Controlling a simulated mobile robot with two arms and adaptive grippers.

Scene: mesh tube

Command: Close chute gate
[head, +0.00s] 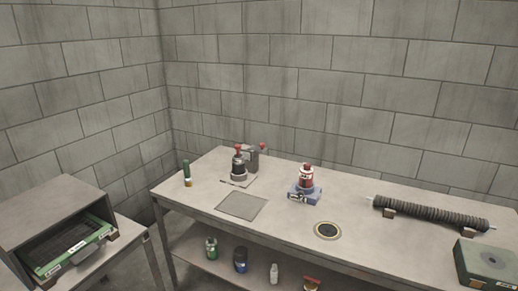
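No part is clearly marked as a chute gate. A grey metal housing (50,208) stands on a side table at the lower left, with its front open. A green-edged tray (52,268) shows in this opening, with a grey handle-like piece (84,254) at its front. I cannot tell whether either is the gate. On the long bench, a small dark device with red knobs (239,164) stands on a plate at the back left. Neither of my grippers is in view.
Several bottles stand on the lower shelf.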

